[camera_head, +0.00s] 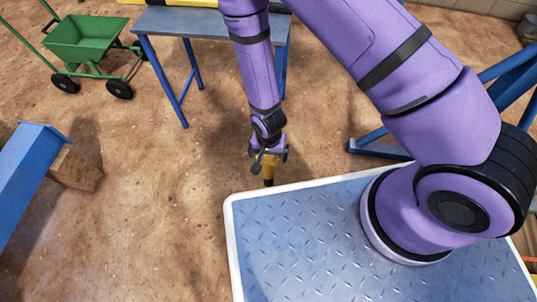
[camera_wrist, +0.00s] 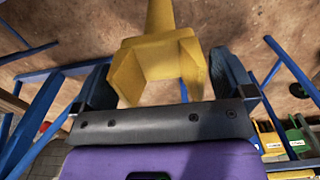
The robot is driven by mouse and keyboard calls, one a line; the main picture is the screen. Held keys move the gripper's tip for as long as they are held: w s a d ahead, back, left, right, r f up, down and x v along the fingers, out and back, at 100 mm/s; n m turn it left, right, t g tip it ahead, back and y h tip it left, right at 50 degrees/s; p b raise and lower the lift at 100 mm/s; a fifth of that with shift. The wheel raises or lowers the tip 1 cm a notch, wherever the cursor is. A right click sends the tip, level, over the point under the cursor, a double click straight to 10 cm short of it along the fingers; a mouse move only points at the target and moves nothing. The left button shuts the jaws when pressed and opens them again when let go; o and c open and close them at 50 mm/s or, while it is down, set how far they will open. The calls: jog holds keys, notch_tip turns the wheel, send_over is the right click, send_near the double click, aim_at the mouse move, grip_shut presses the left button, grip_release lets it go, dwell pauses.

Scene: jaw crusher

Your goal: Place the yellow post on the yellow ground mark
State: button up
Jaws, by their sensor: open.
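My gripper (camera_head: 268,155) hangs low over the dirt ground, just beyond the edge of my deck. The yellow post (camera_head: 270,164) is at my gripper, with a dark lower part showing beneath it. In the wrist view the yellow post (camera_wrist: 158,58) stands between the two grey-blue fingers of my gripper (camera_wrist: 168,66), its wide faceted part nearest the palm and a narrower shaft beyond. The fingers are open, one on each side of it. I cannot tell whether its far end touches the ground. I do not see a yellow ground mark in either view.
A blue-legged table (camera_head: 200,22) stands behind my gripper, with a green cart (camera_head: 85,40) to its left. A blue beam (camera_head: 25,180) and a wooden block (camera_head: 75,170) lie at left. Blue steelwork (camera_head: 375,143) stands at right. Bare dirt is clear left of my gripper.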

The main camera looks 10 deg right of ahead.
notch_tip(320, 180, up, 10)
jog(key=shift+r, duration=0.2)
dwell(0.3)
jog(key=w+d+r+n+t, duration=0.1)
jog(key=w+d+r, duration=0.15)
jog(key=r, duration=0.65)
jog(key=w+d+r+t+y, duration=0.1)
jog(key=d+r, duration=0.3)
jog(key=r, duration=0.6)
jog(key=w+d+r+n, duration=0.1)
jog(key=w+d+r, duration=0.15)
jog(key=r, duration=0.65)
jog(key=s+d+r+n+t, duration=0.1)
jog(key=s+d+r, duration=0.5)
jog(key=s+r, duration=0.2)
jog(key=s+d+r+n+t+h, duration=0.1)
jog(key=s+d+r+t, duration=0.1)
jog(key=s+d+r, duration=0.5)
jog(key=v, duration=0.4)
jog(key=shift+d, duration=0.15)
